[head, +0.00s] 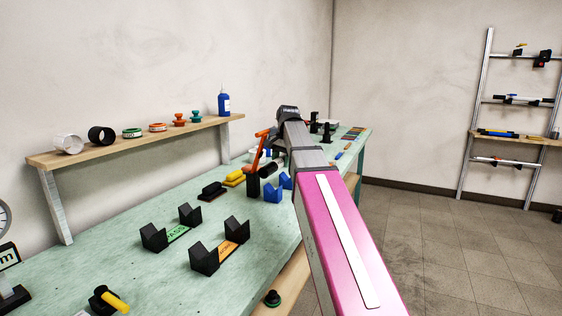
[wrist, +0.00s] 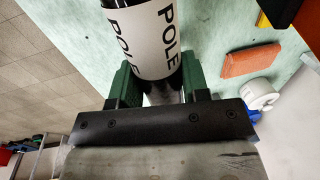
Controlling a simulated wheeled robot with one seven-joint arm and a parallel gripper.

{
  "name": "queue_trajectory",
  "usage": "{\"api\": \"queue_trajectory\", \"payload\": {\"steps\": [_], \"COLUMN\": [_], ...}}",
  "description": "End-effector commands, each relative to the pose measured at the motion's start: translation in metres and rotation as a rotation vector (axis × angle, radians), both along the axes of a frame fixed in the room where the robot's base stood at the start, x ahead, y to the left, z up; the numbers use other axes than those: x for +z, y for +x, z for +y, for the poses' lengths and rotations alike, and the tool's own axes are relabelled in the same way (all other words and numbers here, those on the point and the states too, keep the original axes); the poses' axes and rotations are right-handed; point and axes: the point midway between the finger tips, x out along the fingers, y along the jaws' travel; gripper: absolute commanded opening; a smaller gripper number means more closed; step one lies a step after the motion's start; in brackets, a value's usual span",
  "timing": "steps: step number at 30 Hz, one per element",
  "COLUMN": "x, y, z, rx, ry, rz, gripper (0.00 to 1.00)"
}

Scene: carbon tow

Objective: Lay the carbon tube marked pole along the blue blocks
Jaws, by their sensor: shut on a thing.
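The carbon tube marked POLE (wrist: 154,38) fills the upper middle of the wrist view, dark with a white label and black letters. My gripper (wrist: 158,82) has its green fingers on either side of the tube and is shut on it. In the head view my arm hides the gripper. Two blue blocks with notched tops, a nearer one (head: 272,193) and a farther one (head: 286,181), stand on the bench just left of my arm. A short dark cylinder (head: 268,170) shows behind them; I cannot tell whether it is the held tube.
Black V-blocks stand in pairs by a green label (head: 178,233) and an orange label (head: 228,248) on the green bench (head: 110,260). An orange upright thing (head: 260,150) is near the blue blocks.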

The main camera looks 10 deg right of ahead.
Motion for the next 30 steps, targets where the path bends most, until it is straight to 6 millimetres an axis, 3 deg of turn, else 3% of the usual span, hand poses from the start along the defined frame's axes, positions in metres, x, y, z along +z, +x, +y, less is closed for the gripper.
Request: {"api": "queue_trajectory", "payload": {"steps": [21,30], "x": [-0.053,-0.058], "y": [0.0,0.0], "z": [0.0,0.0], "rx": [0.0,0.0], "ry": [-0.001,0.0], "rz": [0.001,0.0], "gripper": [0.15,0.15]}}
